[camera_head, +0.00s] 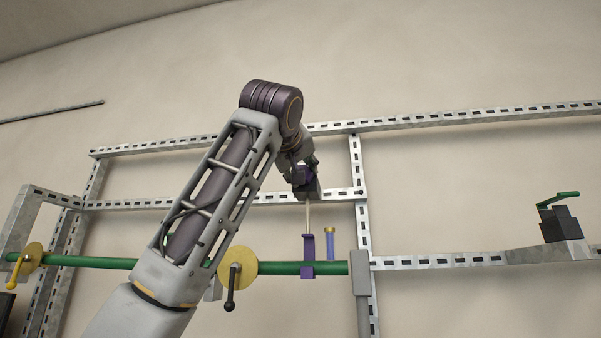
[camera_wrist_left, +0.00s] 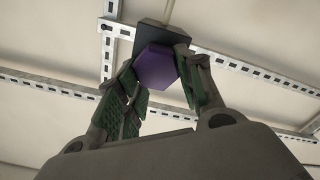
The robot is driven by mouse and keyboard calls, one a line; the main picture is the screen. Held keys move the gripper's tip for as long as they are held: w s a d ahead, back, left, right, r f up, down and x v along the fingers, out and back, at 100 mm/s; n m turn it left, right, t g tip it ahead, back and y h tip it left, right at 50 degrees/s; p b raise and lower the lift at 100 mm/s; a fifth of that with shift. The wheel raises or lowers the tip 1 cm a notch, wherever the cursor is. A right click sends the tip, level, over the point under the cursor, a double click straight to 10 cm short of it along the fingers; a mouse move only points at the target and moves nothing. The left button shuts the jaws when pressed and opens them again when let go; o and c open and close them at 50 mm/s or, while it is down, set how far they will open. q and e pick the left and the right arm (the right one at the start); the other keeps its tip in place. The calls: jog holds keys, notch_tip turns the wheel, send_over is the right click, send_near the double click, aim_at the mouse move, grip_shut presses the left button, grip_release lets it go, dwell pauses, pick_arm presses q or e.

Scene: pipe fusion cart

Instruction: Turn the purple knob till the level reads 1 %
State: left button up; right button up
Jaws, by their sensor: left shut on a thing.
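The purple knob (camera_wrist_left: 157,67) is hexagonal and sits against a dark block (camera_wrist_left: 150,36) in the left wrist view. My left gripper (camera_wrist_left: 160,88) has one green-padded finger on each side of the knob and is shut on it. In the head view the same gripper (camera_head: 301,172) is at the dark block near the upright rail, and only a little purple shows there. A thin rod runs down from the block to a purple clamp (camera_head: 308,257) on the green pipe. No level reading can be made out. My right gripper is not in view.
Slotted metal rails (camera_head: 440,121) frame the wall. A dark box with a green lever (camera_head: 561,223) stands at right.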

pick_arm(q)
jog(key=n, duration=0.8)
jog(key=f+n, duration=0.1)
jog(key=n, duration=0.3)
jog(key=shift+w+a+f+n, duration=0.1)
jog(key=shift+a+n, duration=0.1)
jog(key=shift+n, duration=0.2)
jog(key=o, duration=1)
jog(key=shift+c, duration=0.2)
jog(key=shift+o, duration=0.3)
jog(key=shift+a, duration=0.1)
jog(key=shift+s, duration=0.25)
jog(key=s+a, duration=0.1)
jog(key=s, duration=1)
jog(key=shift+s+a, duration=0.25)
jog(key=shift+a, duration=0.15)
